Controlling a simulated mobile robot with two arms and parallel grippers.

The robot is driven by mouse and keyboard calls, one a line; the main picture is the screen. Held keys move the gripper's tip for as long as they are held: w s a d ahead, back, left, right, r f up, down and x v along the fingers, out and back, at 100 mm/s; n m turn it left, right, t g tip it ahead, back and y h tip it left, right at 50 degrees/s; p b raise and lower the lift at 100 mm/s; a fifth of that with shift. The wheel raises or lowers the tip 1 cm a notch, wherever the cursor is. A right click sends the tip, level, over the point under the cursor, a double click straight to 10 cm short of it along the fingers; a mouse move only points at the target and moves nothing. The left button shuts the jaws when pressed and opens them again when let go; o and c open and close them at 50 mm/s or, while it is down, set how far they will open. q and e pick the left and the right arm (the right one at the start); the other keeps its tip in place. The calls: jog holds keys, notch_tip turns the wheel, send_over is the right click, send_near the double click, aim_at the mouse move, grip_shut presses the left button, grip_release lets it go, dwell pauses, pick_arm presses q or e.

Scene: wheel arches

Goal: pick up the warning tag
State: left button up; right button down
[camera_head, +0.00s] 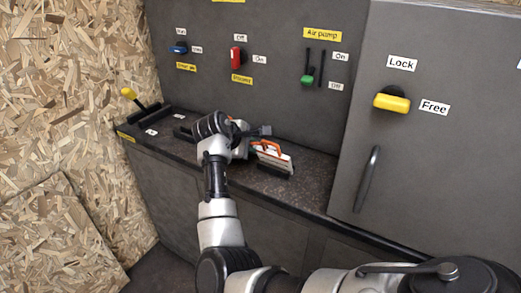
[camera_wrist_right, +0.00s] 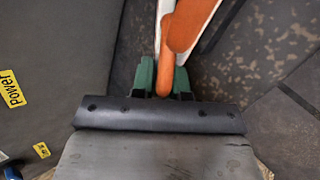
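The warning tag (camera_head: 275,160) is a white plate with an orange handle on the dark counter, right of the middle in the head view. My right gripper (camera_head: 261,141) is at the tag's handle end. In the right wrist view, the tag's orange handle (camera_wrist_right: 181,30) runs down between the two green fingertips of my right gripper (camera_wrist_right: 165,78). The fingertips are close together, with the orange part filling the gap. The tag's lower part is out of the wrist view. My left gripper is not in view.
The counter (camera_head: 312,180) continues free to the right of the tag. A dark panel behind it carries a blue switch (camera_head: 178,49), a red switch (camera_head: 236,59) and a green lever (camera_head: 308,79). A yellow-tipped lever (camera_head: 129,93) stands at the left. A cabinet with a yellow knob (camera_head: 392,101) rises at the right.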

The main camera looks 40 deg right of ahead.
jog(key=shift+r, duration=0.15)
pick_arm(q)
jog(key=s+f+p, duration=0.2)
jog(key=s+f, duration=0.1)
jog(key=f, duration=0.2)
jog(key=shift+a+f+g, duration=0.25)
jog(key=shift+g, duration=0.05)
pick_arm(e)
notch_tip(320, 180, up, 10)
dwell(0.4)
